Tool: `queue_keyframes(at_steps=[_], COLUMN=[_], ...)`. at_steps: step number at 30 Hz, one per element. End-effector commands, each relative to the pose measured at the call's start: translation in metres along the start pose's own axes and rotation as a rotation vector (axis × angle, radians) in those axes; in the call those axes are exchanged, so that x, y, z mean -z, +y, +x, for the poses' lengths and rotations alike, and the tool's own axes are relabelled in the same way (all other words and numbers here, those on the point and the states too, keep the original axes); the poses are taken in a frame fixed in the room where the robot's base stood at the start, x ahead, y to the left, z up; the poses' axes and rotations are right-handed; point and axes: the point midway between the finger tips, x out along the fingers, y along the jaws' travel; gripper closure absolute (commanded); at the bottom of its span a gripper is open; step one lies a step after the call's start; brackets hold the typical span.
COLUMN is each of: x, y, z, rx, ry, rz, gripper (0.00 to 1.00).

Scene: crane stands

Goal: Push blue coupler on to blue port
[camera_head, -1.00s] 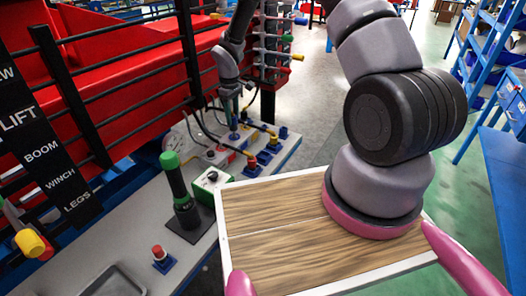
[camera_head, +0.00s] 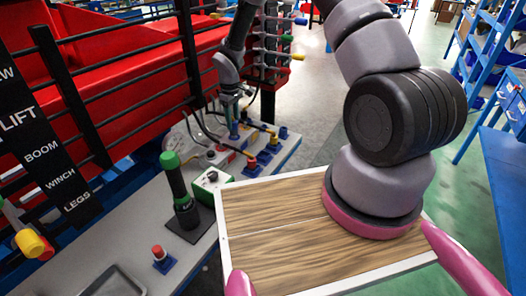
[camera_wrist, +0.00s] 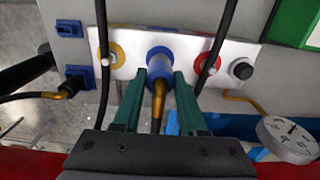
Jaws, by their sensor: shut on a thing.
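My gripper (camera_wrist: 158,88) has its green fingers closed around the blue coupler (camera_wrist: 160,71) in the wrist view. A brass fitting (camera_wrist: 158,98) and a dark hose run back from the coupler between the fingers. The coupler lines up with the blue port (camera_wrist: 160,53) on the white panel, and the two look to be touching. The coupler covers most of the port, so I cannot tell how deep it sits. In the head view, my gripper (camera_head: 234,100) is small and dark above the panel at the far end of the bench.
A yellow port (camera_wrist: 117,54) and a red port (camera_wrist: 207,62) flank the blue one, with black hoses hanging close by. A gauge (camera_wrist: 288,138) lies at right. A green-topped joystick (camera_head: 177,185) and a red button (camera_head: 158,252) stand on the grey bench.

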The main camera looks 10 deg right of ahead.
Motion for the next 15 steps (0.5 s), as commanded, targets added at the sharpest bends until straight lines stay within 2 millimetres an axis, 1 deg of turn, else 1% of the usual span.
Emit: queue_keyframes(at_steps=[8, 9, 11, 15], x=[-0.0001, 0.0000, 0.0000, 0.0000], y=[-0.0001, 0.0000, 0.0000, 0.0000], z=[0.0066, 0.0064, 0.0062, 0.0061], rx=[0.000, 0.000, 0.000, 0.000], ry=[-0.001, 0.000, 0.000, 0.000], rz=[0.000, 0.000, 0.000, 0.000], gripper=[1.00, 0.47, 0.24, 0.24])
